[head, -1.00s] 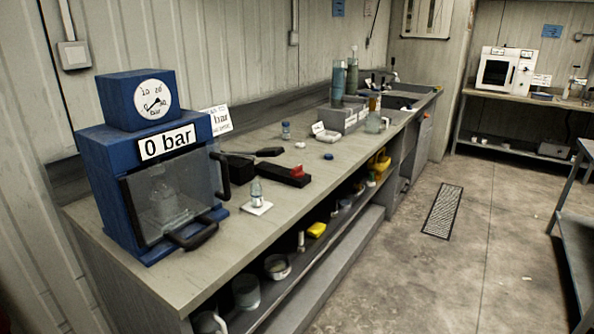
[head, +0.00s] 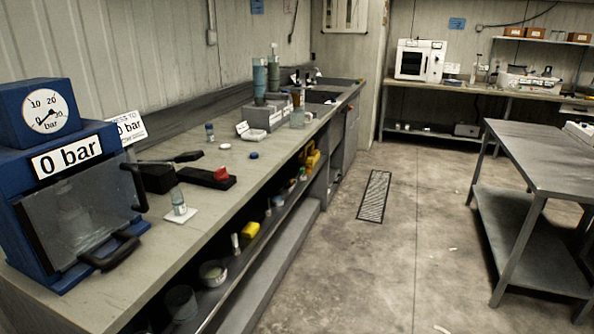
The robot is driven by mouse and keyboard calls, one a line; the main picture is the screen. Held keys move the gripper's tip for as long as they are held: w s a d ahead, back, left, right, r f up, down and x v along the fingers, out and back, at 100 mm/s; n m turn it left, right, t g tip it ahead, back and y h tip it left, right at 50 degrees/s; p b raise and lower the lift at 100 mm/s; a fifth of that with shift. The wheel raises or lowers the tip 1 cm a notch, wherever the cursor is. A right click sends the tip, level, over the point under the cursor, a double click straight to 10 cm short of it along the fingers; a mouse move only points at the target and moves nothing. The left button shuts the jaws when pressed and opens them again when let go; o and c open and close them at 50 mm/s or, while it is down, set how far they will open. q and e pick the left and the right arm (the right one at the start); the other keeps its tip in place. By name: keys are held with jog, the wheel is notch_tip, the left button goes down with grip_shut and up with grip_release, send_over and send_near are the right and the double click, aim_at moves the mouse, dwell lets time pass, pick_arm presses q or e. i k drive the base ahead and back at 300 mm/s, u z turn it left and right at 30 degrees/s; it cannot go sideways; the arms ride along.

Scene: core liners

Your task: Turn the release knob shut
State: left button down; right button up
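A blue press (head: 20,165) stands at the near left end of the bench, cut by the left edge of the head view. Its dial gauge (head: 47,112) sits on top, above a plate reading "0 bar" (head: 67,157). A clear front guard (head: 80,212) with dark handles covers its front. Right of it lies a black hand pump (head: 158,178) with a lever and a black block. A red knob (head: 222,173) sits on that block; I cannot tell whether it is the release knob or how it is turned. Neither gripper shows in this view.
A small bottle (head: 178,200) stands on a white card in front of the pump. The long bench (head: 160,255) has bottles and a grey rack (head: 262,117) farther back. A metal table (head: 540,150) stands at the right. The floor (head: 400,240) between is mostly clear, with a dark grate (head: 374,195).

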aim_at(220, 174)
jog(key=z, duration=0.95)
jog(key=i, duration=3.2)
jog(key=u, duration=3.3)
